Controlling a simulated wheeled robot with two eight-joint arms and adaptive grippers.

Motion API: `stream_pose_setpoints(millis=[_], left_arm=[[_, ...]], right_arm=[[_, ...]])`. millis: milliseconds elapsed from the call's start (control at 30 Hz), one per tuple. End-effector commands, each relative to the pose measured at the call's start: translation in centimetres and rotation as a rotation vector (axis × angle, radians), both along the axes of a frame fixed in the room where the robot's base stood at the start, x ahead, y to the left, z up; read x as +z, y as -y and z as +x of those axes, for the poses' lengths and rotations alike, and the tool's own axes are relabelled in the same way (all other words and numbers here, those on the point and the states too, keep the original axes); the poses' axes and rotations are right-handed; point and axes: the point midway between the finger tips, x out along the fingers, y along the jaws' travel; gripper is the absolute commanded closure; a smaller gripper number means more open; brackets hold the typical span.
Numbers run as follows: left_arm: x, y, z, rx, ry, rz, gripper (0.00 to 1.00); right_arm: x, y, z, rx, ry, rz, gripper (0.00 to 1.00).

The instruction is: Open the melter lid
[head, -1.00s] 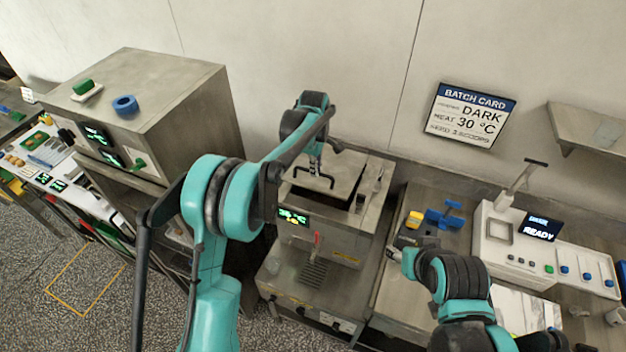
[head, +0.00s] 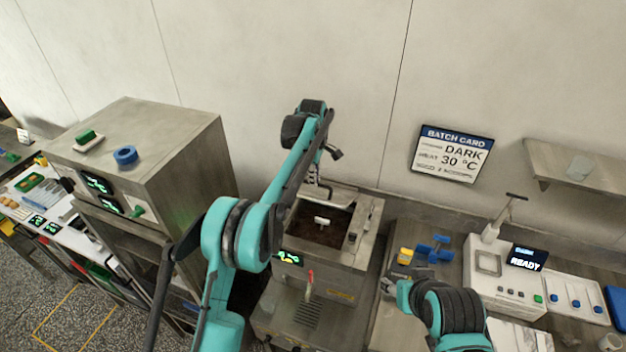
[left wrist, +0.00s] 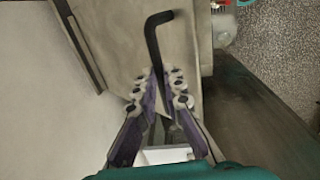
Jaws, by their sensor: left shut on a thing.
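The melter (head: 340,279) stands in the middle of the head view. Its tank (head: 318,235) is uncovered and dark brown inside, with a small white piece showing in it. The raised lid is at the back of the opening, mostly hidden by my left arm in the head view; its grey panel (left wrist: 112,45) shows in the left wrist view. My left gripper (head: 315,176) is shut on the lid's dark bent handle (left wrist: 154,40), which sticks out beyond the fingers (left wrist: 158,98). My right gripper (head: 388,287) is low, right of the melter; its fingers are unclear.
A tall steel cabinet (head: 185,150) stands left of the melter. To the right are a yellow-topped item (head: 405,256), blue pieces (head: 432,252) and a white machine (head: 507,290) reading READY. A wall shelf (head: 575,165) juts out at the upper right.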

Motion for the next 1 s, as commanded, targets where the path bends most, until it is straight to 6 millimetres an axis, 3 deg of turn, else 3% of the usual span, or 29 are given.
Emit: stream_pose_setpoints(millis=[67, 100, 200, 1000], left_arm=[[-0.38, 0.27, 0.4, 0.0, 0.013, -0.005, 1.0], [-0.39, 0.28, 0.39, 0.0, 0.013, -0.005, 0.88], [-0.38, 0.29, 0.36, 0.0, 0.013, -0.005, 0.68], [-0.15, 0.21, 0.29, -0.001, 0.012, -0.005, 0.68]], right_arm=[[-0.09, 0.0, 0.0, 0.0, 0.0, 0.0, 0.51], [-0.09, 0.0, 0.0, 0.0, 0.0, 0.0, 0.51], [-0.09, 0.0, 0.0, 0.0, 0.0, 0.0, 0.51], [-0.03, 0.0, 0.0, 0.0, 0.0, 0.0, 0.51]])
